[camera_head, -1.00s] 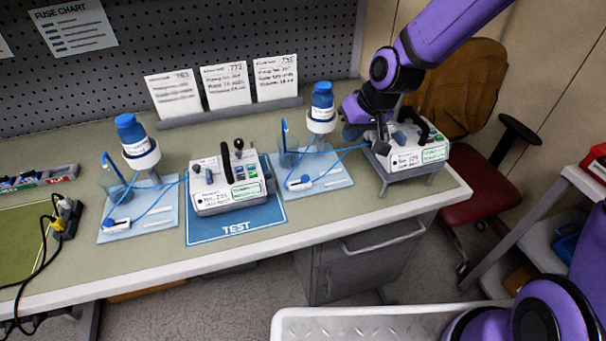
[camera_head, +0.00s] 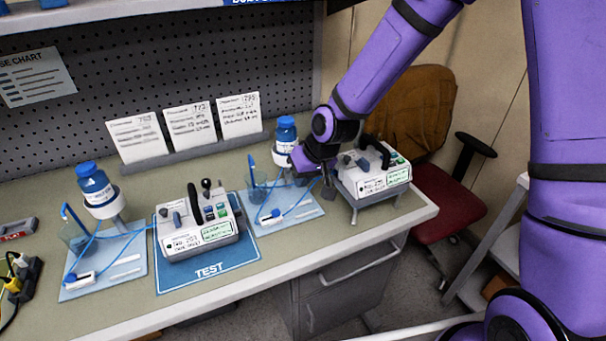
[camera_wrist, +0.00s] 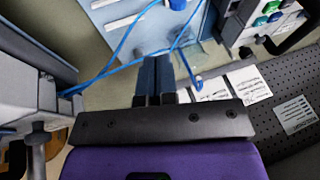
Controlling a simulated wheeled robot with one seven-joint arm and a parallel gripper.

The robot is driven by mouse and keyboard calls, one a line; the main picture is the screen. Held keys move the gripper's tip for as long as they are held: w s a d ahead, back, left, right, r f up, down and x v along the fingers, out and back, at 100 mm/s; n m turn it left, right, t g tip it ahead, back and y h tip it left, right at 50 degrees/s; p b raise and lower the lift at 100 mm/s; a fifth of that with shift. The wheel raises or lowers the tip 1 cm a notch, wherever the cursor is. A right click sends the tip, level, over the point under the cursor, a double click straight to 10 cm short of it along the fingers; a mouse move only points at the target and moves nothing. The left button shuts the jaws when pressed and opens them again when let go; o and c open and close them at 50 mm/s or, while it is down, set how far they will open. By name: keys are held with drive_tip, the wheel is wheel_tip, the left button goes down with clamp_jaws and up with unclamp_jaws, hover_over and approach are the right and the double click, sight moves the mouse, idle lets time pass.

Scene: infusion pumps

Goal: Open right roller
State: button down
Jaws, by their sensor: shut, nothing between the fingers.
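The right roller clamp (camera_head: 270,216), a small white body with a blue end, lies on the right light-blue tray (camera_head: 300,212). Blue tubing (camera_head: 297,203) runs from it toward the right pump (camera_head: 372,180). My gripper (camera_head: 328,188) is over the right part of that tray, beside the right pump and apart from the clamp. In the wrist view my gripper (camera_wrist: 157,72) is shut and empty, with the blue tubing (camera_wrist: 128,62) crossing near its fingertips.
A blue bottle on a holder (camera_head: 286,135) and a beaker (camera_head: 258,185) stand at the tray's back. The middle pump (camera_head: 195,235) sits on the TEST mat (camera_head: 208,270) to the left. A similar left tray (camera_head: 105,275) lies beyond. The bench front edge is clear.

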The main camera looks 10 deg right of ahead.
sight(276, 213)
drive_tip(key=x, duration=0.5)
drive_tip(key=a+x, duration=0.1)
drive_tip(key=x, duration=0.2)
drive_tip(key=shift+s+r, duration=0.1)
drive_tip(key=shift+s, duration=0.35)
drive_tip(key=shift+s+a+f, duration=0.1)
drive_tip(key=shift+a+f, duration=0.25)
drive_tip(key=shift+f, duration=0.15)
drive_tip(key=shift+a+f, duration=0.2)
drive_tip(key=shift+a, duration=0.05)
